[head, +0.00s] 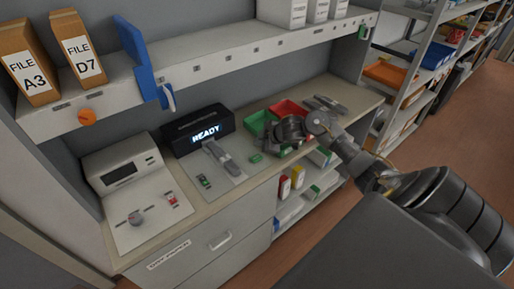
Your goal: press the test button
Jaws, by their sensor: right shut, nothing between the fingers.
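A black device (198,130) with a lit display reading "READY" stands at the back of the counter. A grey plate in front of it carries a grey lever-like part (220,155) and a small switch with green on it (204,181). A small green piece (256,158) lies at the plate's right side. I cannot tell which of these is the test button. My right gripper (268,146) is shut and empty, over the counter right of the device, close to the green piece; whether it touches anything is unclear. My left gripper is out of view.
A green bin (257,122) and a red bin (288,108) stand behind my right gripper. A white console (122,172) with a knob and a red switch (171,198) is at left. A shelf with file boxes (84,61) overhangs the counter (250,181).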

